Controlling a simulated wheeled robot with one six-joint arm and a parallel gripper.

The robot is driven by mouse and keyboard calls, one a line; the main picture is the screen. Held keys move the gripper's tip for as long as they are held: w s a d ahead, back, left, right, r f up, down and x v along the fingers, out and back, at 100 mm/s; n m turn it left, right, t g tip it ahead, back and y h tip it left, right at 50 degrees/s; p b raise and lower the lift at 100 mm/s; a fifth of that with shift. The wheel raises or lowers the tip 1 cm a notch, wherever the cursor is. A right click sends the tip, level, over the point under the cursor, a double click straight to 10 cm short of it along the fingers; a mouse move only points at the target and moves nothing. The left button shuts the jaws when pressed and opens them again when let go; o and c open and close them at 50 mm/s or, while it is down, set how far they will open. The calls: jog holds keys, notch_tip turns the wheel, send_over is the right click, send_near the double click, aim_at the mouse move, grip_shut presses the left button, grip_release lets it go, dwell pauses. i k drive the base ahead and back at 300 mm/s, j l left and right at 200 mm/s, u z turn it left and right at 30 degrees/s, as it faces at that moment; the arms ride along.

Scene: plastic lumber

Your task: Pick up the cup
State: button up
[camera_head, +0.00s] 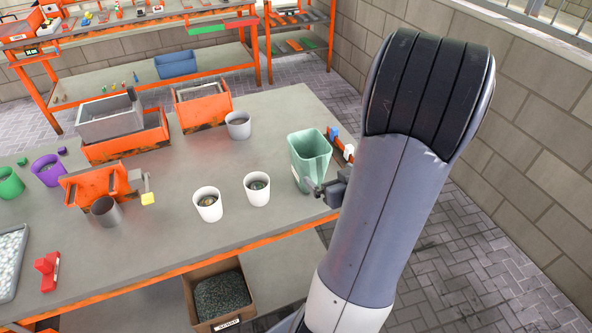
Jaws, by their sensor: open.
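Several cups stand on the grey table (170,240). A grey cup (238,128) is farther back. A purple cup (48,174) and a green cup (10,185) stand at the left. A dark grey cup (106,216) is by an orange holder. My gripper (313,187) is at the right, beside the pale green jug (309,158) and right of the right white cup. It is open; my arm hides part of it. Contact with the jug cannot be told.
Orange and grey bins (128,140) stand at the table's back left. A red object (47,271) and a tray of pale pellets (10,255) lie front left. A cardboard box (222,298) is below the table. A block wall (540,150) bounds the right. The table's middle is clear.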

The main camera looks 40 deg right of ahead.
aim_at(257, 184)
jog(key=j+z, duration=0.55)
jog(key=z, duration=0.15)
jog(key=j+z, duration=0.35)
jog(key=k+l, duration=0.05)
jog(key=l, duration=0.05)
